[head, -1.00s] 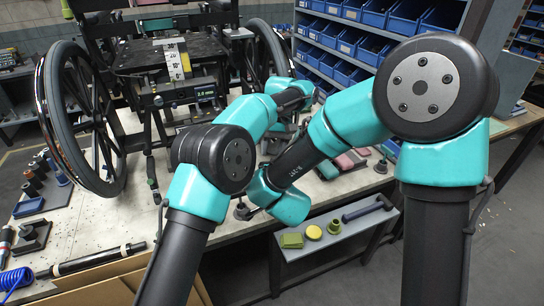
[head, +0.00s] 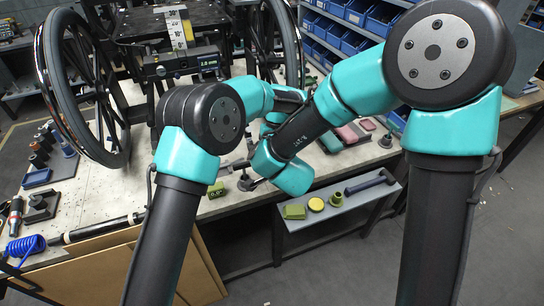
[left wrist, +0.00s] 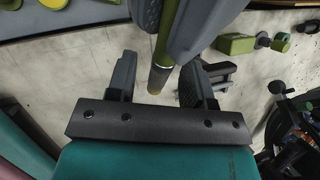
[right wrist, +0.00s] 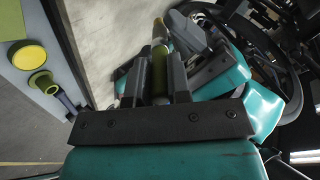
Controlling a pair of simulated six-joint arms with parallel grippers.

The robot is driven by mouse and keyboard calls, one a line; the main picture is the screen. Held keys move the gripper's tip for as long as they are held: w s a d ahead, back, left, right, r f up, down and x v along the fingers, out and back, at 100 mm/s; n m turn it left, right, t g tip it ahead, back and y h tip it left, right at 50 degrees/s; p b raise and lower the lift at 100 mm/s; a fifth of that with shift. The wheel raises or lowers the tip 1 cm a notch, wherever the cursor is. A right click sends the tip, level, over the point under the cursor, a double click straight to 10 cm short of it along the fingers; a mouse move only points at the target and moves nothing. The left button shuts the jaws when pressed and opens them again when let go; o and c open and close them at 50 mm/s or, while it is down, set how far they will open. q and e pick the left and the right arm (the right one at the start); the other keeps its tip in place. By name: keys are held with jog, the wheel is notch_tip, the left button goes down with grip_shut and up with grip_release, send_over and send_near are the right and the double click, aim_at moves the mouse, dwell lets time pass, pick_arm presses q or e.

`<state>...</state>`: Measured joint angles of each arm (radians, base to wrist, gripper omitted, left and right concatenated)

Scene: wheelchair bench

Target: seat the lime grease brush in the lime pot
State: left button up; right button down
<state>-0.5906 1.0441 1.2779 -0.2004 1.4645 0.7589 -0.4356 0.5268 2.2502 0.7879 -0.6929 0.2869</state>
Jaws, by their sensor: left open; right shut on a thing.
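The lime grease brush (left wrist: 160,68) shows in the left wrist view as a lime and dark rod with a tan end. My right gripper (right wrist: 157,72) is shut on it, seen in the right wrist view with the rod between its fingers. My left gripper (left wrist: 163,72) is open, its fingers on either side of the rod's far part with gaps; contact is not visible. A lime pot-like cup with an open round mouth (head: 336,199) stands on the grey side shelf; it also shows in the right wrist view (right wrist: 43,82). Both gripper tips are hidden by my arms in the head view.
The side shelf (head: 330,217) also holds a green block (head: 293,211), a yellow disc (head: 316,204) and a dark blue tool (head: 370,184). Another green block (left wrist: 235,43) lies on the bench. The wheelchair wheel (head: 62,95) stands at the left.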

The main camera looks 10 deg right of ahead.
pick_arm(q)
jog(key=shift+s+a+f, duration=0.1)
jog(key=shift+s+f, duration=0.1)
jog(key=shift+f, duration=0.25)
grip_shut()
pick_arm(e)
jog(key=c, duration=1)
grip_release()
jog(key=v, duration=1.2)
